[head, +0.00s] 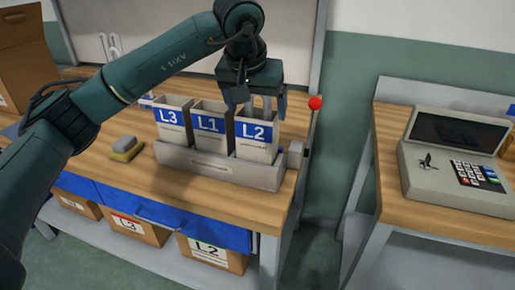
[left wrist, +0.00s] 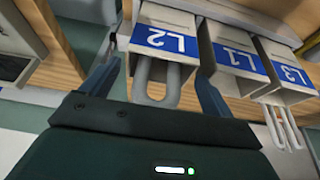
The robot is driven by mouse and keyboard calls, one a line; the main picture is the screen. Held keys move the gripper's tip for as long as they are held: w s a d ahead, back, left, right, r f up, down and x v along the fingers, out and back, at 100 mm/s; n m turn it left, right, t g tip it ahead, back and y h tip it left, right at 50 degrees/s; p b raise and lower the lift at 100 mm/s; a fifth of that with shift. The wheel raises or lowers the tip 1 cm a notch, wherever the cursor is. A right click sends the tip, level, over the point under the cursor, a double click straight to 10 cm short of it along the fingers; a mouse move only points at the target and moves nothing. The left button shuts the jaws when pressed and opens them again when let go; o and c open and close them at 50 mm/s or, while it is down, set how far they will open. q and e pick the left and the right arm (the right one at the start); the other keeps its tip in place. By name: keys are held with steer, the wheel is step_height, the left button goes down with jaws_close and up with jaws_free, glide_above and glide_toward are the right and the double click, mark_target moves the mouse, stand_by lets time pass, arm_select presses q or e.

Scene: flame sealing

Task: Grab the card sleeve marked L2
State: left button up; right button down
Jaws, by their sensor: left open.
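The card sleeve marked L2 (head: 256,138) stands upright in the right slot of a grey holder (head: 225,171) on the wooden bench. My left gripper (head: 262,103) is right above this sleeve, pointing down, with its fingers apart. In the left wrist view, the L2 sleeve (left wrist: 163,42) appears upside down. A grey loop (left wrist: 157,82) at its open end lies between the two blue fingers of the gripper (left wrist: 158,72). I cannot tell whether the fingers touch the sleeve. My right gripper is not in view.
Sleeves marked L1 (head: 211,125) and L3 (head: 173,123) stand to the left in the same holder. A red-knobbed lever (head: 315,104) rises at its right. A yellow-grey sponge (head: 126,149) lies left. A keypad console (head: 458,160) sits on another table.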

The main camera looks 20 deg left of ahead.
arm_select(q)
steer(key=shift+x, duration=0.85)
steer(key=shift+c, duration=0.2)
steer(key=c, duration=1)
